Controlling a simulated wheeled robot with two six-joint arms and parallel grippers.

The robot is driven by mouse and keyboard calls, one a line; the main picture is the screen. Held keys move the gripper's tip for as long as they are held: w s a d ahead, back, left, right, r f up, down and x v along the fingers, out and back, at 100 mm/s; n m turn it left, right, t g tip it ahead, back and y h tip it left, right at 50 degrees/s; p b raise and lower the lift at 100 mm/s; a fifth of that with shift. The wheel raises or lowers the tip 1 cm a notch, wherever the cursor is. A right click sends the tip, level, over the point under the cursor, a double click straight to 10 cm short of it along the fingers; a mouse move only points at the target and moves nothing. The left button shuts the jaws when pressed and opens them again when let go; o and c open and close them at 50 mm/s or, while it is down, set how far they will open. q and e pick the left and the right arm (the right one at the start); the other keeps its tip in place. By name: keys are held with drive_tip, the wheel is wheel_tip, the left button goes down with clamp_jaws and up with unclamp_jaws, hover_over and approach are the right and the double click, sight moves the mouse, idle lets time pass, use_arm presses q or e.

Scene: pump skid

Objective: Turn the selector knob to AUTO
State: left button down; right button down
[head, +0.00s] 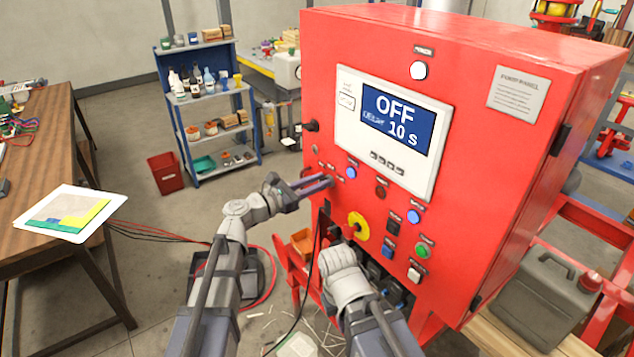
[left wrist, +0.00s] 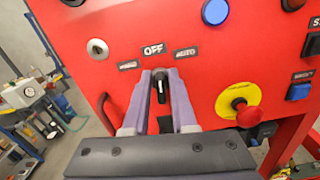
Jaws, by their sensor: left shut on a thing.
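The selector knob (left wrist: 160,90) is small and black with a white mark. In the left wrist view it sits between the finger pads, below the labels OFF (left wrist: 154,49) and AUTO (left wrist: 185,53); its white mark points roughly up towards OFF. A third label (left wrist: 128,66) at the left is too blurred to read. My left gripper (left wrist: 161,82) is shut on the knob. In the head view the left gripper (head: 328,182) reaches the red panel (head: 463,110) from the left and hides the knob. My right arm shows low in front of the panel; its gripper is hidden.
The display (head: 400,115) reads OFF and 10 s. A yellow and red emergency stop (head: 358,225) sits right of and below the knob. A blue button (head: 351,172) and a keyed lock (left wrist: 97,49) are close by. A workbench (head: 50,120) stands at the left.

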use_arm(q)
drive_tip(key=shift+s+d+f+m, duration=0.1)
drive_tip(key=shift+s+m, duration=0.05)
drive_tip(key=shift+m, duration=1.25)
drive_tip(key=shift+s+d+f+m, duration=0.1)
drive_tip(key=shift+s+m, duration=0.1)
drive_tip(key=shift+m, duration=1.2)
drive_tip(key=shift+s+d+f+m, duration=0.1)
drive_tip(key=shift+s+m, duration=0.05)
drive_tip(key=shift+m, duration=1.25)
drive_tip(key=shift+b, duration=0.3)
drive_tip(key=c, duration=0.9)
unclamp_jaws()
drive_tip(key=shift+w, duration=0.1)
drive_tip(key=v, duration=0.7)
drive_tip(key=shift+s+a, duration=0.25)
drive_tip(key=shift+a, duration=0.05)
